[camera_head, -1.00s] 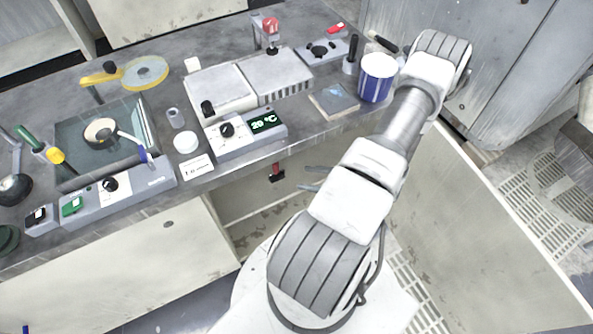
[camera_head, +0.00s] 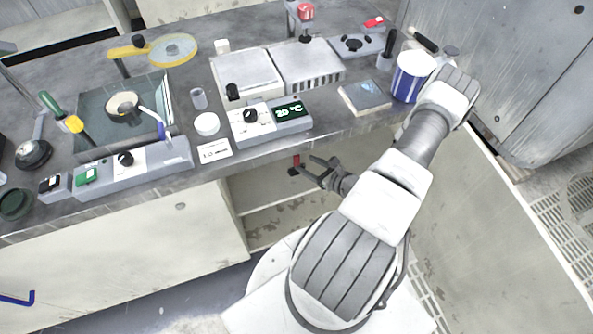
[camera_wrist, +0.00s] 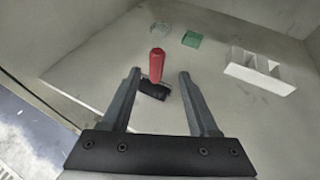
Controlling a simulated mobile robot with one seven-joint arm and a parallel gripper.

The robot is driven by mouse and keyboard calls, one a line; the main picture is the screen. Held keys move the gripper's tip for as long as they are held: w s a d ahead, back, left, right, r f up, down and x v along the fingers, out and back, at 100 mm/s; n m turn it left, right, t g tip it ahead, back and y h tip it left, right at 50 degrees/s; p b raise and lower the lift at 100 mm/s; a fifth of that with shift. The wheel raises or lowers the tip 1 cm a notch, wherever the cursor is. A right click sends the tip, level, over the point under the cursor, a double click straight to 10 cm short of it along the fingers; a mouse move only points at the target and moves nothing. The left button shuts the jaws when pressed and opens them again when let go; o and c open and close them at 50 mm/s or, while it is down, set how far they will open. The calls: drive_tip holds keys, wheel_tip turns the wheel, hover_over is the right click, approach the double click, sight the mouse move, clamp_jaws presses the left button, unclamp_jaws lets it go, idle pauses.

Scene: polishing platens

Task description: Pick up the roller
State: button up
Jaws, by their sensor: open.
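The roller has a red handle and a dark head. In the head view the roller (camera_head: 296,163) shows in the open cabinet space below the bench top. In the wrist view the roller (camera_wrist: 156,66) has its red handle pointing up, and its black head is low near the pale shelf. My gripper (camera_head: 313,168) is open and empty, just right of the roller in the head view. In the wrist view my gripper (camera_wrist: 160,75) has its two fingers apart, with the roller between and beyond them in the picture. I cannot tell the remaining distance.
On the pale shelf (camera_wrist: 105,75) lie a green block (camera_wrist: 192,39), a white slotted holder (camera_wrist: 258,72) and a clear round item (camera_wrist: 160,28). Cabinet walls enclose the shelf. The grey bench top (camera_head: 185,178) overhangs the opening, with its front edge above my gripper.

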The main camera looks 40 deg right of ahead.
sight(296, 160)
drive_tip(key=x, duration=0.2)
drive_tip(key=b+x, duration=0.2)
drive_tip(key=x, duration=0.1)
drive_tip(key=shift+w+a+f, duration=0.15)
drive_tip(key=shift+w+a, duration=0.15)
drive_tip(key=shift+a, duration=0.05)
clamp_jaws()
